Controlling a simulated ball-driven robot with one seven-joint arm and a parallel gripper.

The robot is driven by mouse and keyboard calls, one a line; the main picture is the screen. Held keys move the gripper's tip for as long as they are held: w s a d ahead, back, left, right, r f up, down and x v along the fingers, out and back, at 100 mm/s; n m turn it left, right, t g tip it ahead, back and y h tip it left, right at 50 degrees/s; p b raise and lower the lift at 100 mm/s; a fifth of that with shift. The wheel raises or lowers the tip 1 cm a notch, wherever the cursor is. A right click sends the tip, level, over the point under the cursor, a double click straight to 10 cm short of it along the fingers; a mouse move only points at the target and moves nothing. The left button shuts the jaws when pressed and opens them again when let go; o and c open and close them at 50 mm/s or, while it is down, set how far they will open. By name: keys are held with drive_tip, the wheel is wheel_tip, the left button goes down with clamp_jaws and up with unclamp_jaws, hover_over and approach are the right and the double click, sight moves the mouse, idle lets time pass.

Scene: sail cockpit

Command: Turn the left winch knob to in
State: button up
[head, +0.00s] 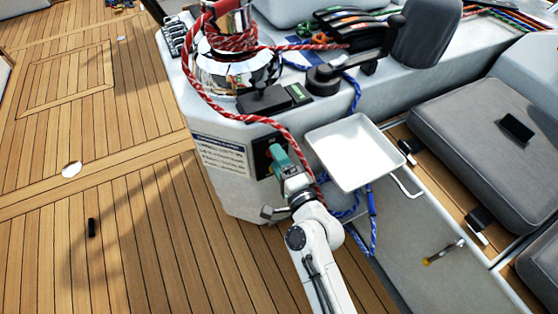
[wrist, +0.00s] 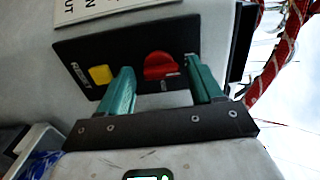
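A black panel (wrist: 85,48) is on the side of the white cockpit console and carries a red knob (wrist: 160,66) and a yellow square button (wrist: 100,75). The knob has a pale mark at its lower edge. My gripper (wrist: 159,68) is open, with one teal finger on each side of the knob. Gaps show between the fingers and the knob, so they do not appear to grip it. In the head view my gripper (head: 276,152) is in front of the panel (head: 260,158) and hides the knob.
A white tray (head: 345,128) sticks out close to the right of my gripper. A red rope (head: 245,117) hangs from the chrome winch (head: 235,75) past the panel. Blue rope (head: 373,218) hangs below the tray. The wooden deck (head: 120,150) is mostly open at left.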

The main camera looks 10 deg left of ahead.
drive_tip(key=shift+o, duration=0.2)
drive_tip(key=b+v, duration=0.1)
drive_tip(key=v, duration=1)
drive_tip(key=shift+w, duration=0.15)
drive_tip(key=s+d+f+n+g+h, duration=0.3)
drive_tip(key=s+d+f+n+g, duration=0.15)
drive_tip(key=s+d, duration=0.2)
drive_tip(key=s+d+f+n+g+h, duration=0.2)
drive_tip(key=s+d+f+n+g, duration=0.25)
drive_tip(key=d, duration=0.35)
drive_tip(key=s+d+n+g+h, duration=0.2)
drive_tip(key=s+d+g+h, duration=0.3)
drive_tip(key=s+d, duration=0.8)
wheel_tip(320, 180, up, 22)
drive_tip(key=s+p, duration=0.1)
drive_tip(key=p, duration=2)
drive_tip(key=shift+s+a, duration=0.15)
drive_tip(key=shift+a, duration=0.1)
drive_tip(key=shift+f, duration=0.1)
